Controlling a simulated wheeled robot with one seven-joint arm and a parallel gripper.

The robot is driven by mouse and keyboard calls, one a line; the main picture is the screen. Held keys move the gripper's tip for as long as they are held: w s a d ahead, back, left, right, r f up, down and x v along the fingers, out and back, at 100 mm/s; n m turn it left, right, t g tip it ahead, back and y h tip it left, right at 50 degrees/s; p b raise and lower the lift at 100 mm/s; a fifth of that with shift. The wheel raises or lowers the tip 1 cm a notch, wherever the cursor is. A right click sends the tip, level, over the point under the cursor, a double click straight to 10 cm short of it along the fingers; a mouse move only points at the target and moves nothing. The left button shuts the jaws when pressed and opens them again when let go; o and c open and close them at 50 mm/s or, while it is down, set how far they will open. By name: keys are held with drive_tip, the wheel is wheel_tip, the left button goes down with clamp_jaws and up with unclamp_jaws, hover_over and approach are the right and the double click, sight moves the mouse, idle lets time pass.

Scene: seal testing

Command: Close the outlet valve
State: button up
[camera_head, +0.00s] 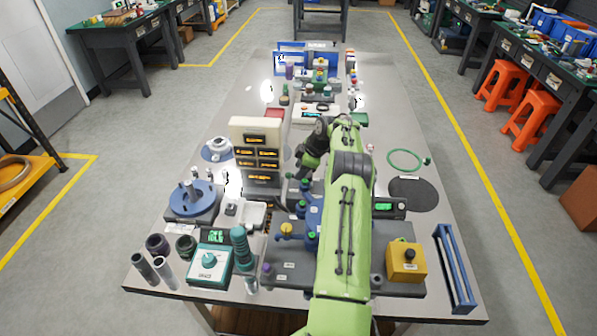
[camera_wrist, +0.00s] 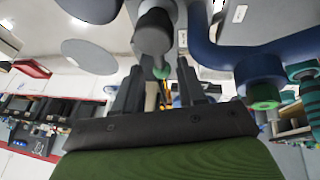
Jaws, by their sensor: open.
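A blue valve assembly (camera_head: 312,214) with green-capped parts stands on a grey base plate (camera_head: 290,272), partly hidden by my arm. In the wrist view a thick blue pipe (camera_wrist: 212,50) ends in a dark blue and green part (camera_wrist: 263,95). I cannot tell which part is the outlet valve. My gripper (camera_wrist: 160,82) is open, its dark fingers spread apart. A grey cylinder with a green tip (camera_wrist: 160,72) shows in the gap between the fingertips; contact cannot be made out. In the head view the gripper end is mostly hidden beside the blue assembly.
A beige panel with orange displays (camera_head: 256,140) stands left of the arm. A yellow box with a black button (camera_head: 407,260) and a blue rack (camera_head: 455,268) are at right. A blue round fixture (camera_head: 194,198) is at left.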

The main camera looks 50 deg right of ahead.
drive_tip(key=p+v, duration=0.2)
drive_tip(key=v, duration=1.1)
drive_tip(key=shift+s+r, duration=0.15)
drive_tip(key=shift+r, duration=0.1)
